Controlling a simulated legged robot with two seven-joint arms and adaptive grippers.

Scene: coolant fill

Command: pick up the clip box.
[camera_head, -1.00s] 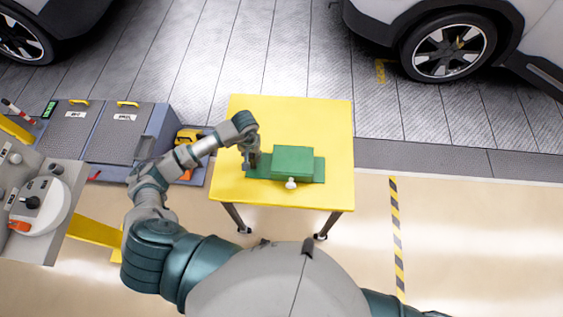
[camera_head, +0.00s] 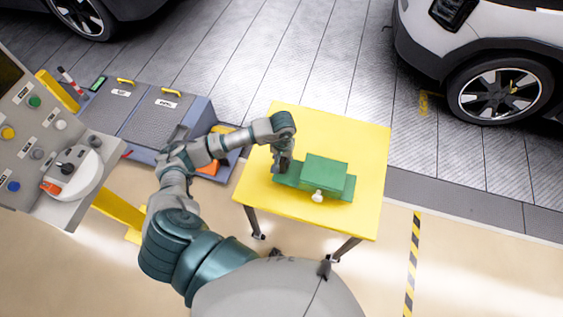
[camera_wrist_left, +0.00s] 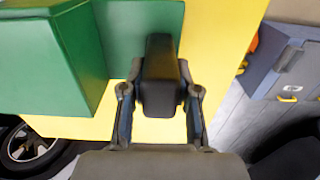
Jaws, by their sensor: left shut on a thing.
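The clip box appears to be a small black block (camera_wrist_left: 161,75), which shows upright between the fingers of my left gripper (camera_wrist_left: 160,95) in the left wrist view. The gripper is shut on it. In the head view my left gripper (camera_head: 283,165) points down over the left end of a green fixture (camera_head: 325,169), and the black block is hardly to be made out there. I cannot tell whether the block touches the green plate beneath it. My right gripper is not in view.
The green fixture, with a raised box and a white knob (camera_head: 318,196), lies on a yellow table (camera_head: 355,140). A grey control panel (camera_head: 45,150) and grey-lidded bins (camera_head: 155,115) stand to the left. Parked cars are behind. The table's far part is bare.

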